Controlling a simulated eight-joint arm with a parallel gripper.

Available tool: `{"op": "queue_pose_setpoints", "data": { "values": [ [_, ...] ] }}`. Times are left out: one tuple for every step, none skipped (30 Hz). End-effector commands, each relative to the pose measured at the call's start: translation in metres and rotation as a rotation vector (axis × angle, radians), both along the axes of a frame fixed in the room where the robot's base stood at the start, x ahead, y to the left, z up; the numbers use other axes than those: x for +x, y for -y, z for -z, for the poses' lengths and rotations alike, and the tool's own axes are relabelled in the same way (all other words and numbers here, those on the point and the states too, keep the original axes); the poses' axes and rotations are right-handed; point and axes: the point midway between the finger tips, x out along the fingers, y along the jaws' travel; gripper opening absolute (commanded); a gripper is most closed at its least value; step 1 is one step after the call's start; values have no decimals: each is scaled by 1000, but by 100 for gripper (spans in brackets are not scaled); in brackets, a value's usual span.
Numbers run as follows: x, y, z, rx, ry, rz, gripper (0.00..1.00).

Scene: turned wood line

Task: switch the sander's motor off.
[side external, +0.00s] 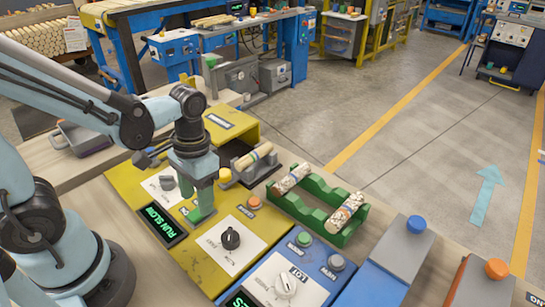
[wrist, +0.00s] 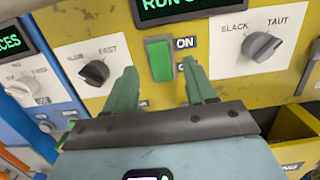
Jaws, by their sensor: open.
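The sander's yellow panel (side external: 190,259) carries a display (side external: 161,225) lit with RUN SLOW. In the wrist view a green rocker switch (wrist: 159,59) sits below the display, with ON beside its upper end and a partly covered label beside its lower end. My gripper (wrist: 161,84) is open and empty, its two green fingers to either side of the switch's lower end. Whether they touch the panel is unclear.
A SLOW–FAST knob (wrist: 95,72) and a SLACK–TAUT knob (wrist: 262,46) flank the switch. An orange button (side external: 254,203) is on the yellow panel. A green rack (side external: 318,207) holds turned pieces beyond it. A blue panel (side external: 292,270) with a LOT dial adjoins at the right.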

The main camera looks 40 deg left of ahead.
Motion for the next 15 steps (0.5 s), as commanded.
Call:
{"op": "queue_pose_setpoints", "data": {
  "values": [
    [1, 0, -6, 0, 0, 0, 55],
    [1, 0, -10, 0, 0, 0, 55],
    [1, 0, -14, 0, 0, 0, 55],
    [1, 0, -18, 0, 0, 0, 55],
    [2, 0, -21, 0, 0, 0, 55],
    [3, 0, -26, 0, 0, 0, 55],
    [3, 0, -30, 0, 0, 0, 55],
    [4, 0, -34, 0, 0, 0, 55],
    [4, 0, -39, 0, 0, 0, 55],
    [4, 0, -42, 0, 0, 0, 55],
    [5, 0, -46, 0, 0, 0, 55],
    [6, 0, -51, 0, 0, 0, 55],
    [6, 0, -55, 0, 0, 0, 55],
    [7, 0, -59, 0, 0, 0, 55],
    [7, 0, -64, 0, 0, 0, 55]
  ]
}}
